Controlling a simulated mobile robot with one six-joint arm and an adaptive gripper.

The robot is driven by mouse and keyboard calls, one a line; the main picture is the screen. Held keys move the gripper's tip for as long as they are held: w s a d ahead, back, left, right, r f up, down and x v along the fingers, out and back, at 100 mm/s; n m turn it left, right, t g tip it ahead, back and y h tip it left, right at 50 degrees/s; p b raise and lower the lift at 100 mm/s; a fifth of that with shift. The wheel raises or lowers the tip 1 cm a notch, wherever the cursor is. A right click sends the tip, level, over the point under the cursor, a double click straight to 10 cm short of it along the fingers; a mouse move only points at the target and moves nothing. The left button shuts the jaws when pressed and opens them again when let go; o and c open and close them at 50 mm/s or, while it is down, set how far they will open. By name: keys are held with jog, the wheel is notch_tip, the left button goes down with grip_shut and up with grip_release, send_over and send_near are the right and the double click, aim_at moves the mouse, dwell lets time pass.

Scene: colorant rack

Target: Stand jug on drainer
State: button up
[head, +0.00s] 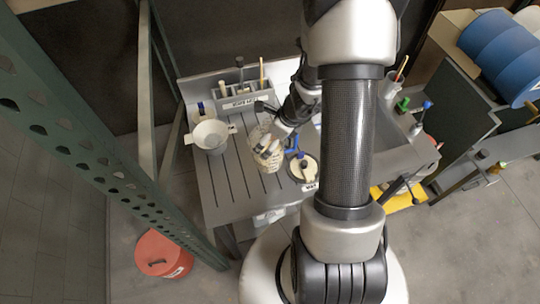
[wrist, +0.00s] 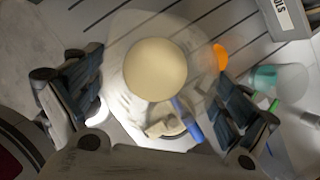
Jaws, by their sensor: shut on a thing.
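The jug (head: 267,160) is pale and translucent, with cream-coloured contents. It shows in the head view over the right part of the grooved drainer (head: 222,187). In the wrist view the jug (wrist: 155,68) is seen from above, roughly upright, between the two dark fingers. My gripper (head: 268,147) is shut on the jug; its fingers also show in the wrist view (wrist: 158,98). I cannot tell whether the jug's base touches the drainer. The gripper hides part of the jug's far side in the head view.
A pale funnel-like bowl (head: 210,135) stands on the left of the drainer. A labelled grey tool rack (head: 240,101) stands at the back. A round lidded tin (head: 303,168) sits right of the jug. A green upright (head: 95,150) runs along the left.

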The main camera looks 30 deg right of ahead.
jog(key=shift+w+f+b, duration=0.1)
jog(key=shift+f+b, duration=1.45)
jog(key=shift+f, duration=2)
jog(key=shift+f, duration=0.2)
jog(key=o, duration=1.6)
jog(key=shift+o, duration=0.3)
jog(key=shift+r, duration=0.15)
